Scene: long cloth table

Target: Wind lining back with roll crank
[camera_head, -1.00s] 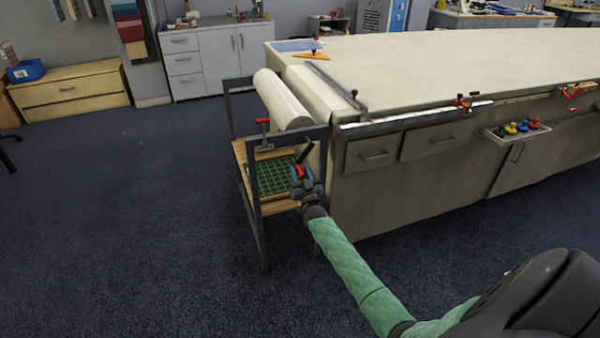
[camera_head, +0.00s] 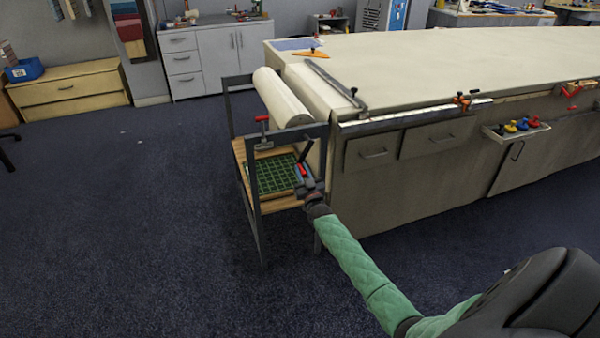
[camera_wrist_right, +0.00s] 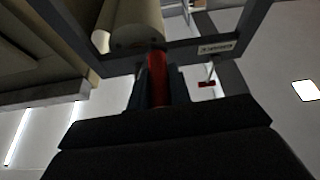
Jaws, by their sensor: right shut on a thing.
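The roll of pale lining (camera_head: 280,97) lies in a dark metal frame (camera_head: 255,200) at the left end of the long table. The roll's end also shows in the right wrist view (camera_wrist_right: 130,30). The roll crank has a black arm (camera_head: 306,151) and a red grip (camera_wrist_right: 158,75) at the frame's near side. My right gripper (camera_head: 304,178) is shut on the red grip, which stands between its dark fingers in the right wrist view. The fingers partly hide the grip. A pale sheet of lining runs from the roll side toward the table top. My left gripper is not in view.
The long cloth table (camera_head: 430,65) fills the right, with a dark bar (camera_head: 336,83) across its near left corner. A red-handled clamp (camera_head: 263,125) sits on the frame. The floor at left is clear.

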